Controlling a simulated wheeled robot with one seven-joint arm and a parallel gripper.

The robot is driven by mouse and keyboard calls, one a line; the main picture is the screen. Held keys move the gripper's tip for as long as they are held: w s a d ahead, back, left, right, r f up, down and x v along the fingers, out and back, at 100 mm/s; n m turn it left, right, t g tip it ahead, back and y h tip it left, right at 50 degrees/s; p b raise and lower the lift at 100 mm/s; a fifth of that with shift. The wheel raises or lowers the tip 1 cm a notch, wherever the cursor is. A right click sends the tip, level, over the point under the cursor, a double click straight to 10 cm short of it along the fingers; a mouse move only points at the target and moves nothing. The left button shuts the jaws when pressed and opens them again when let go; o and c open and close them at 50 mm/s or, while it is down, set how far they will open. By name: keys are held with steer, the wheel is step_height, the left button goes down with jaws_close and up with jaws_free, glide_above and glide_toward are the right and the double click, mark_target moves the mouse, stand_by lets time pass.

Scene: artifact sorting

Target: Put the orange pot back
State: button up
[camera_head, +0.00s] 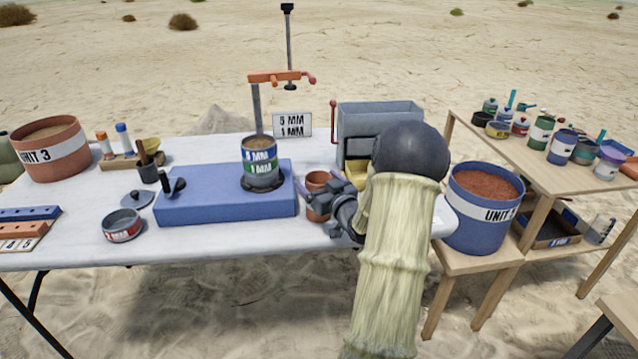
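A small orange pot (318,181) is at the right end of the blue block, near the front edge of the white table. My gripper (320,191) is at the pot, with a finger on its left side and the rest of the gripper at its right. The pot is partly hidden by the fingers. I cannot tell whether the fingers press on it, or whether its base rests on the table. My arm comes in from the lower right and covers part of the table's right end.
A grey hopper box (365,120) is behind my gripper. A large UNIT 3 pot (50,152) is far left; a blue UNIT 5 bucket (484,215) is right.

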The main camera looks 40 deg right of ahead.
steer(key=shift+r, duration=0.1)
steer(key=s+a, duration=0.2)
steer(key=s, duration=0.9)
steer(key=shift+s+p, duration=0.4)
steer(key=shift+s+d, duration=0.1)
steer(key=shift+s, duration=0.05)
